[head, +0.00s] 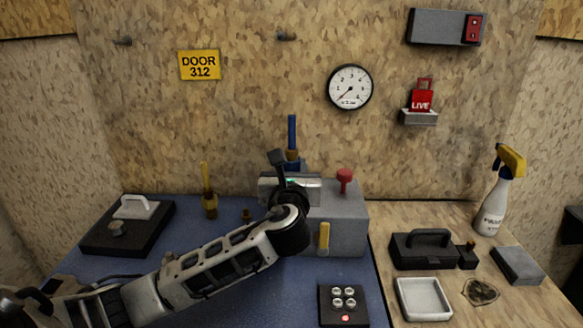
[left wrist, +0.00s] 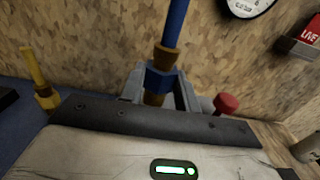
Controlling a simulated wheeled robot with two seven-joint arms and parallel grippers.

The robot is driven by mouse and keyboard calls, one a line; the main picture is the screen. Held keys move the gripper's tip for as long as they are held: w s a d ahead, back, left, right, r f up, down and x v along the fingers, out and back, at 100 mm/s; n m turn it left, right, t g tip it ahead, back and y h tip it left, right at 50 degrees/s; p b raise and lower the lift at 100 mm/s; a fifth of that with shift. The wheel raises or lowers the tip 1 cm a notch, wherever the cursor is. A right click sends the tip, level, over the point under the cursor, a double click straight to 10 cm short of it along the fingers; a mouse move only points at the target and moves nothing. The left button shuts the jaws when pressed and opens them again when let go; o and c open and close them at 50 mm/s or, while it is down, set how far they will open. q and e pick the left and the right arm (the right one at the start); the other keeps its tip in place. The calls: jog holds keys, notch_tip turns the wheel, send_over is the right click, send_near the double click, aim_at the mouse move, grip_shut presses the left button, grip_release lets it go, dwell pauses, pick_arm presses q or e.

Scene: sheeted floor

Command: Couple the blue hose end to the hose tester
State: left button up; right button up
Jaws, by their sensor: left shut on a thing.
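The blue hose end (head: 291,135) stands nearly upright with a brass collar and a blue nut. It also shows in the left wrist view (left wrist: 161,80), between the grey fingers of my left gripper (left wrist: 158,92). That gripper (head: 290,165) is shut on it; in the head view my wrist hides most of the fingers. The hose tester (head: 343,225) is a grey box with a red knob on top and a yellow lever in front. The hose end is at the tester's upper left. Its lower tip is hidden, so I cannot tell whether it touches a port. My right gripper is out of view.
A button box (head: 344,305) sits in front. A black toolbox (head: 424,249), white tray (head: 423,298) and spray bottle (head: 493,205) stand right.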

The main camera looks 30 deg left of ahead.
pick_arm(q)
jog(key=shift+f+b, duration=0.55)
jog(key=shift+f, duration=0.55)
jog(key=o, duration=1.1)
jog(key=b+v, duration=0.1)
jog(key=v, duration=1.5)
jog(key=shift+s, duration=0.1)
